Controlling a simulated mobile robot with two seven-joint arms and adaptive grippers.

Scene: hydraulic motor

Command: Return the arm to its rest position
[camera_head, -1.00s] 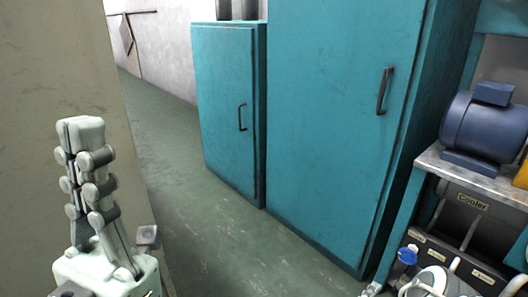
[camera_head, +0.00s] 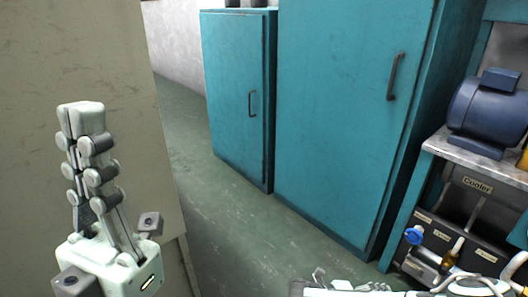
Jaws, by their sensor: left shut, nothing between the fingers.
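My left gripper (camera_head: 82,108) stands upright at the left of the head view, fingers pointing up. Its pale fingers are together with nothing between them. It is in front of a beige panel or wall and touches nothing that I can see. Another pale mechanical part (camera_head: 350,288) shows at the bottom edge, right of centre. It is cut off by the frame, and I cannot tell whether it is my right arm.
Two teal cabinets, a smaller one (camera_head: 238,95) and a taller one (camera_head: 345,130), stand across the green floor (camera_head: 225,225). A workbench (camera_head: 470,160) at right carries a blue motor (camera_head: 489,112). The beige panel (camera_head: 60,50) fills the left.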

